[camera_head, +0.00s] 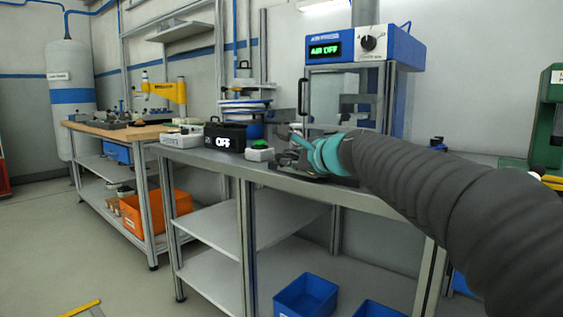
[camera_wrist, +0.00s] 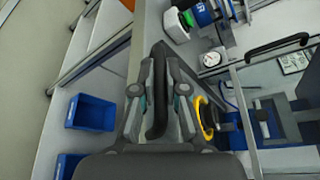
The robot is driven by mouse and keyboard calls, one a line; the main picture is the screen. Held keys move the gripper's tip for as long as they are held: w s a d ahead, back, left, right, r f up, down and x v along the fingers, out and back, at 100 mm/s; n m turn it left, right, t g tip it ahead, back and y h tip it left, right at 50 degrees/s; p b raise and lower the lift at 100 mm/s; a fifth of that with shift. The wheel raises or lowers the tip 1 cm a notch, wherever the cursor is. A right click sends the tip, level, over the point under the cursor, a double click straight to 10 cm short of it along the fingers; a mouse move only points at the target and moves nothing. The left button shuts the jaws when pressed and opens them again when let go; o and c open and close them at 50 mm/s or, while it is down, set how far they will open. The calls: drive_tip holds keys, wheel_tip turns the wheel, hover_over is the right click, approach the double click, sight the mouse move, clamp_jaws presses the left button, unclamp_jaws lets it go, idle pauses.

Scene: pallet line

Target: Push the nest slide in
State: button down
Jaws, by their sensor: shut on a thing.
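The air press (camera_head: 360,50) stands on the grey bench, with a blue top, a green "AIR OFF" display and a clear front. My gripper (camera_head: 300,152) is low in front of the press at the bench's front edge. In the wrist view my gripper (camera_wrist: 158,80) is shut on a dark upright bar (camera_wrist: 159,95), which looks like the nest slide's handle. The rest of the slide is mostly hidden behind my gripper and arm. I cannot tell how far out the slide stands.
Blue bins (camera_head: 306,296) sit below the bench. A yellow ring (camera_wrist: 206,118) is close beside my gripper.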

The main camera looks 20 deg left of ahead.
drive_tip(key=w+d, duration=0.1)
drive_tip(key=w, duration=0.2)
drive_tip(key=w+d+p, duration=0.1)
drive_tip(key=w, duration=0.2)
drive_tip(key=w+d+p, duration=0.1)
drive_tip(key=w+d, duration=0.1)
drive_tip(key=w, duration=0.2)
drive_tip(key=shift+s, duration=0.1)
drive_tip(key=c, duration=1.2)
unclamp_jaws()
drive_tip(key=shift+a, duration=0.1)
drive_tip(key=shift+d, duration=0.2)
drive_tip(key=v, duration=1.1)
drive_tip(key=shift+s+d+r, duration=0.1)
drive_tip(key=shift+s+d, duration=0.2)
